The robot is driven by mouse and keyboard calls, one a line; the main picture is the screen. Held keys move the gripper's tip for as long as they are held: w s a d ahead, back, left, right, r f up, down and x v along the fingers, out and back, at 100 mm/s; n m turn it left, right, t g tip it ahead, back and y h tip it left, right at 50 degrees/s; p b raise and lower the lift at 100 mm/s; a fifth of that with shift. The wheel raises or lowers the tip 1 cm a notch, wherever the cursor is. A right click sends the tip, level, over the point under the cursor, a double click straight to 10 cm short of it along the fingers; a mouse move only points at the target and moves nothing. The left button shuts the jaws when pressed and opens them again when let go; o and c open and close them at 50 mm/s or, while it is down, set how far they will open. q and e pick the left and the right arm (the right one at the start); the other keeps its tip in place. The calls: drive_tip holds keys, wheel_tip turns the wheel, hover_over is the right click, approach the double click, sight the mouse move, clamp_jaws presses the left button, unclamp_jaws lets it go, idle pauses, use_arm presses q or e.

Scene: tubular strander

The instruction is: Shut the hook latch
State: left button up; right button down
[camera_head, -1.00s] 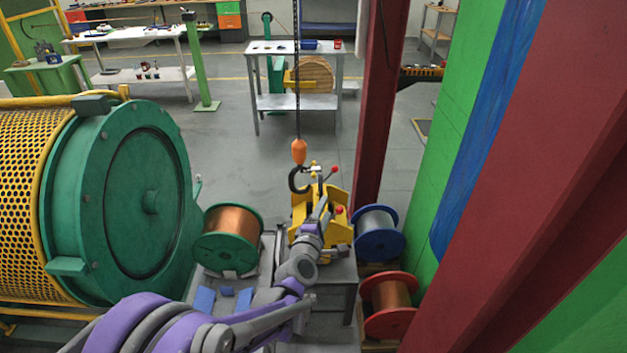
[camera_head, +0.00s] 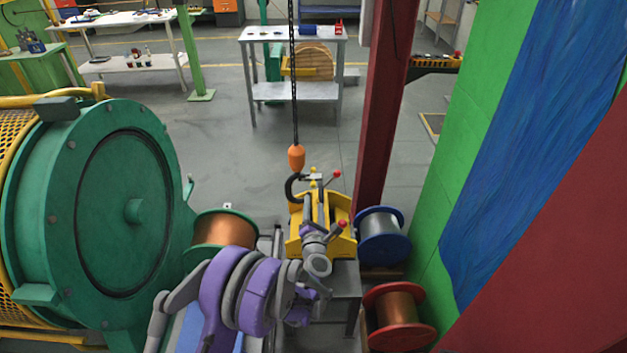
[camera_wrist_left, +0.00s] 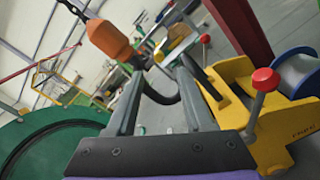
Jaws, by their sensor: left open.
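The dark hook (camera_head: 292,187) hangs below an orange block (camera_head: 296,158) on a chain. In the left wrist view the hook (camera_wrist_left: 163,97) curves between my fingers, with the orange block (camera_wrist_left: 108,38) above it at upper left. I cannot clearly make out the latch or its position. My left gripper (camera_head: 315,192) is in front of the yellow machine, just right of the hook. In the left wrist view its two fingers (camera_wrist_left: 160,72) are spread apart, with nothing held between them. Contact with the hook cannot be told.
The yellow machine (camera_head: 342,240) with red-knobbed levers stands close beside my left gripper. A blue-rimmed spool (camera_head: 382,240), red-rimmed spool (camera_head: 398,315) and copper spool (camera_head: 222,229) are around it. A green drum (camera_head: 95,215) is at left. A dark red column (camera_head: 385,120) rises behind.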

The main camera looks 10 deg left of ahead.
sight(313, 186)
use_arm(q)
drive_tip(key=p+x, duration=0.2)
drive_tip(key=x, duration=0.7)
drive_tip(key=shift+w+r, duration=0.15)
drive_tip(key=shift+w, duration=0.1)
use_arm(e)
drive_tip(key=r, duration=0.1)
drive_tip(key=w+r, duration=0.1)
drive_tip(key=r, duration=0.1)
drive_tip(key=shift+r, duration=0.3)
use_arm(q)
clamp_jaws()
